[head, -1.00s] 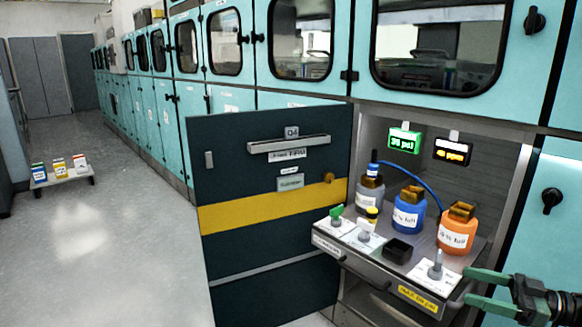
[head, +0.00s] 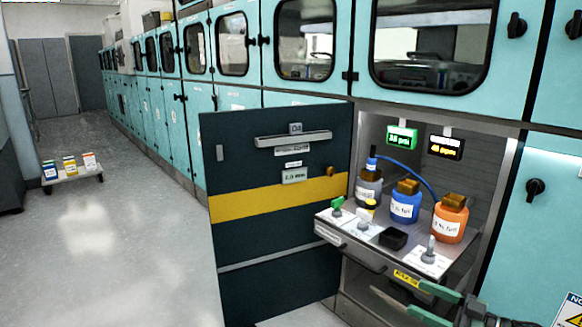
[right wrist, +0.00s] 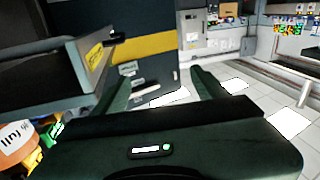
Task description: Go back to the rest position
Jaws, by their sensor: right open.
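My right gripper (head: 405,293) is open and empty at the lower right in the head view. Its green fingers are just in front of the pulled-out shelf (head: 345,243), below its front edge. In the right wrist view the two fingers (right wrist: 160,85) are spread apart with nothing between them. My left gripper is not in view.
The shelf carries a grey bottle (head: 367,188), a blue bottle (head: 405,205), an orange bottle (head: 449,222) and a black square cup (head: 393,239). An open dark cabinet door (head: 270,240) stands left of it.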

